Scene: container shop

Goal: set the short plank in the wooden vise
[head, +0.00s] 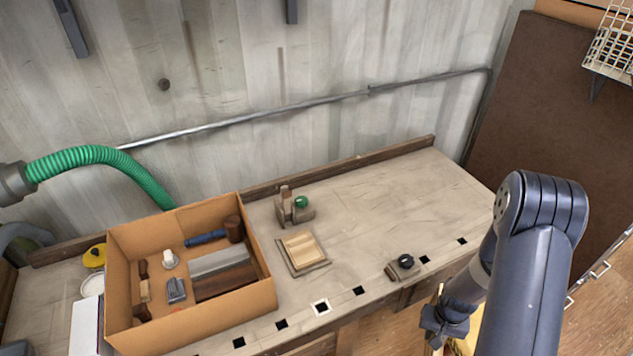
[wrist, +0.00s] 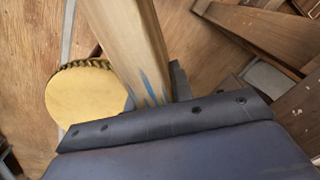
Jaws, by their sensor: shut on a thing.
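My gripper (head: 443,322) is low in front of the bench's right part in the head view. In the wrist view it is shut on a pale wooden plank (wrist: 128,38) with blue marks near the jaws. The plank runs up out of that picture, so its far end is hidden. In the head view my arm hides most of the plank. I cannot clearly make out the wooden vise. A small wooden block with a black knob (head: 403,263) sits at the bench's front edge, and wooden parts show below that edge (head: 418,289).
The workbench (head: 400,200) carries a tool box (head: 192,325), a wooden device with a green knob (head: 302,203) and a framed pale board (head: 301,249). Its back right is clear. In the wrist view, a yellow round thing (wrist: 82,98) is left of the plank and wooden beams (wrist: 255,32) are right.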

